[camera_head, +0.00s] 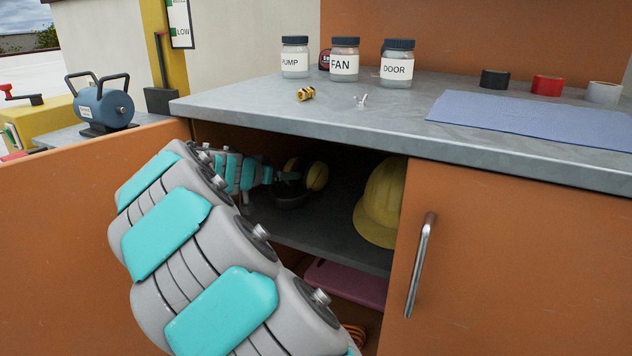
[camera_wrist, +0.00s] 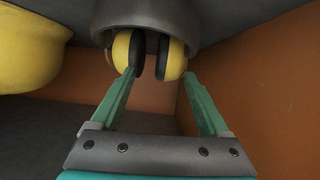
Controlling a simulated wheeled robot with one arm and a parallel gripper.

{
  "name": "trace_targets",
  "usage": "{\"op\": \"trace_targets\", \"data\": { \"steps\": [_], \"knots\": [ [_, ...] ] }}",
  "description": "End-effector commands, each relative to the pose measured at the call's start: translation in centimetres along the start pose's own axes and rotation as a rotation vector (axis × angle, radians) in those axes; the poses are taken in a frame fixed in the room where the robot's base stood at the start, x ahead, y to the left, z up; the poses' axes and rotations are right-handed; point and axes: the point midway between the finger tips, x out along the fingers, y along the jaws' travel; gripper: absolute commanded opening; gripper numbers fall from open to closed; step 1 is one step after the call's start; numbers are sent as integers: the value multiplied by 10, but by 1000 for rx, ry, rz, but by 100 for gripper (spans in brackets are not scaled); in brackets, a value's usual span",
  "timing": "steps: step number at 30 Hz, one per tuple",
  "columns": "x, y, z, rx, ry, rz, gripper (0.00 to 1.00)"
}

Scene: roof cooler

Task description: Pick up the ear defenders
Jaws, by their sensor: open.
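The ear defenders (camera_head: 317,176), with yellow cups and black pads, are in the shadowed open cabinet in the head view. In the wrist view the ear defenders (camera_wrist: 122,52) show two cups side by side, against a dark grey rounded form. My gripper (camera_head: 280,177) reaches into the cabinet from the left, close beside them. In the wrist view my gripper (camera_wrist: 159,75) is open, its two green fingers pointing at the cups. The left fingertip overlaps the left cup in the picture; I cannot tell whether it touches. Nothing is held.
A yellow hard hat (camera_head: 380,205) sits right of the ear defenders on the dark shelf (camera_head: 335,238). A closed orange door with a metal handle (camera_head: 420,265) bounds the right. The grey counter (camera_head: 400,115) lies above, with labelled jars (camera_head: 344,64). An open door (camera_head: 80,240) stands left.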

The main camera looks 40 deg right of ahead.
Motion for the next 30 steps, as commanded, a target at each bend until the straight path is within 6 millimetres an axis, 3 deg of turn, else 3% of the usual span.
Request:
{"op": "trace_targets", "data": {
  "steps": [4, 21, 30],
  "knots": [
    [10, -20, 1, 23, 20, -39, 78],
    [74, -23, 2, 25, 19, -40, 78],
    [82, -24, 1, 25, 22, -41, 78]
  ]
}}
